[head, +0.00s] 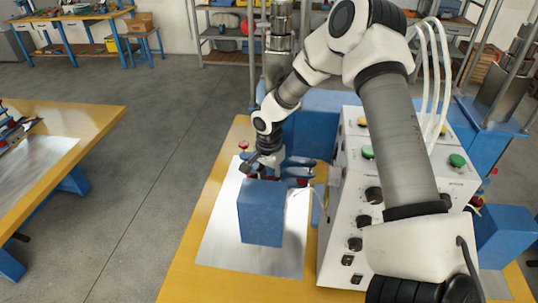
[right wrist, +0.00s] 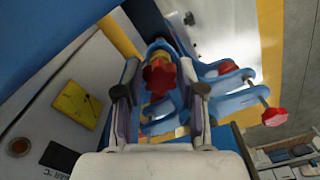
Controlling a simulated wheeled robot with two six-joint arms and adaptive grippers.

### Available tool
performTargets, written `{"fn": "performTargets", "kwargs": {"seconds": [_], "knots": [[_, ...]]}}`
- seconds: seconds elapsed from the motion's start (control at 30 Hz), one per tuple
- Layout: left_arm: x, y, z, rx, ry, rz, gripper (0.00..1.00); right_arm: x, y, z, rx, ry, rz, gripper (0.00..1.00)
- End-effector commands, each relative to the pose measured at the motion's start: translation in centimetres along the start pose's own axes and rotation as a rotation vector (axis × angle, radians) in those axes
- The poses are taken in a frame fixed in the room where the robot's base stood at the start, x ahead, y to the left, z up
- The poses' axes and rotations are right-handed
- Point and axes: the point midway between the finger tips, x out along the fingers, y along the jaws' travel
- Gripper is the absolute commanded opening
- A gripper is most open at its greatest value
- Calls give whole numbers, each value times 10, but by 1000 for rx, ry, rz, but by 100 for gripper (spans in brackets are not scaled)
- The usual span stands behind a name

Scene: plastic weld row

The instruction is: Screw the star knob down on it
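In the right wrist view a red star knob (right wrist: 160,76) sits on a blue clamp fixture (right wrist: 210,75), with a yellow part close by it. My right gripper (right wrist: 159,72) has one finger on each side of this knob, with a visible gap on both sides; it looks open. A second red knob (right wrist: 274,117) sits on a rod at the fixture's side. In the head view my right gripper (head: 262,163) is low over the blue fixture (head: 298,169), behind a blue block. The knob between the fingers is hard to make out there. My left gripper is not in view.
The blue block (head: 262,213) stands on a metal sheet (head: 221,230) on the yellow table (head: 184,283). A white control box (head: 340,220) with knobs and buttons stands close on the right. Another yellow bench (head: 95,125) is at the left, with open floor between.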

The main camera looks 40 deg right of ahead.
Motion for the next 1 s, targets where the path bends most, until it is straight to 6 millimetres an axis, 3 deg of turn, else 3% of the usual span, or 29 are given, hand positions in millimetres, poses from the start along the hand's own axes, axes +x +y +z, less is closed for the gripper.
{"fn": "performTargets", "kwargs": {"seconds": [0.17, 0.27, 0.53, 0.73, 1.0], "knots": [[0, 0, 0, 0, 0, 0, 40, 0, 0, 0, 5, 0, 0, 0], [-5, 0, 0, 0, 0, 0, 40, -2, -1, 0, 100, 0, 1, 0], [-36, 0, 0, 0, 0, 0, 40, -6, -4, -4, 714, 0, 5, 0], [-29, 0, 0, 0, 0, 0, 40, 1, -8, -5, 1133, -2, 3, 0], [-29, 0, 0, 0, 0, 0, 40, 1, -8, -6, 1204, -2, 3, 0]]}}
